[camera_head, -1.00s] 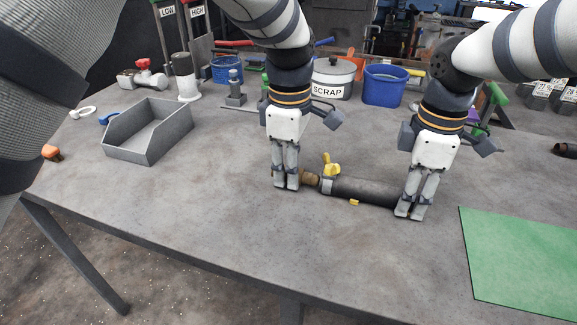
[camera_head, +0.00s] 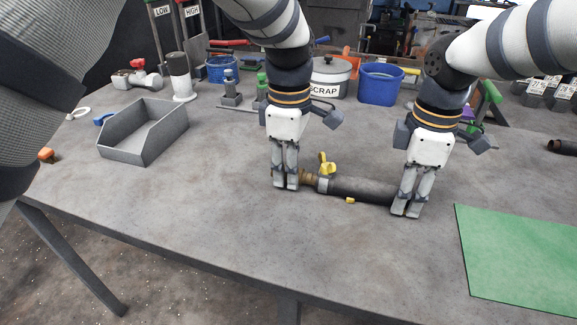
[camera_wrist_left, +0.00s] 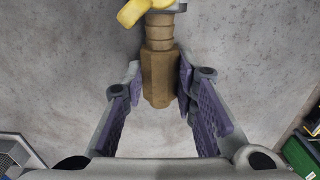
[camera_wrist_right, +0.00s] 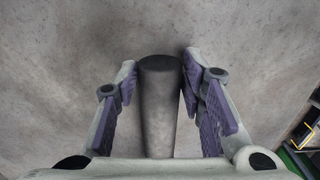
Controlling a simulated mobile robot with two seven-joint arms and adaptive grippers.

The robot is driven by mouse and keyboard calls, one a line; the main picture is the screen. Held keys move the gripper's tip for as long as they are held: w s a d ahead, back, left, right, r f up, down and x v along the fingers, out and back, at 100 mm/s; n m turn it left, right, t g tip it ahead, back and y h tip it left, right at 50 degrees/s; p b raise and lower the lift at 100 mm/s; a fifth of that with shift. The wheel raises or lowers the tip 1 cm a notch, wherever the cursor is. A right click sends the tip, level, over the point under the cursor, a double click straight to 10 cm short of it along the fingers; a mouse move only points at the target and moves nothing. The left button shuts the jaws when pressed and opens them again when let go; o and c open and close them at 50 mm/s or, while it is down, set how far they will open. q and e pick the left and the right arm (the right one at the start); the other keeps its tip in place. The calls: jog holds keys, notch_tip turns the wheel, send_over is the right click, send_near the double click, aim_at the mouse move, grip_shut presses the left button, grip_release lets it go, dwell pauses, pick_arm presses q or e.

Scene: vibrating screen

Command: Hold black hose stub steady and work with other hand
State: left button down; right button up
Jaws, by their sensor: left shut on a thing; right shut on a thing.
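The black hose stub (camera_head: 362,189) lies on the grey table with a yellow wing clamp (camera_head: 325,166) near its left end. A brass fitting (camera_head: 308,178) sticks out of that end. My left gripper (camera_head: 286,186) is shut on the brass fitting; its hexagonal part (camera_wrist_left: 158,78) shows between the fingers in the left wrist view. My right gripper (camera_head: 406,212) is shut on the hose's right end, and the hose's end (camera_wrist_right: 158,66) shows between the fingers in the right wrist view. The fingers hide part of both ends.
A green mat (camera_head: 520,255) lies at the right front. An open grey bin (camera_head: 140,153) stands at the left. A SCRAP pot (camera_head: 330,78), a blue bucket (camera_head: 380,84) and a white-and-black cylinder (camera_head: 182,78) stand behind. The table's front middle is clear.

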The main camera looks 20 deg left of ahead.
pick_arm(q)
jog(key=shift+d, duration=1.4)
pick_arm(e)
jog(key=shift+a, duration=0.1)
dwell(1.6)
pick_arm(q)
jog(key=c, duration=1.2)
grip_release()
notch_tip(320, 180, up, 12)
pick_arm(e)
jog(key=o, duration=0.6)
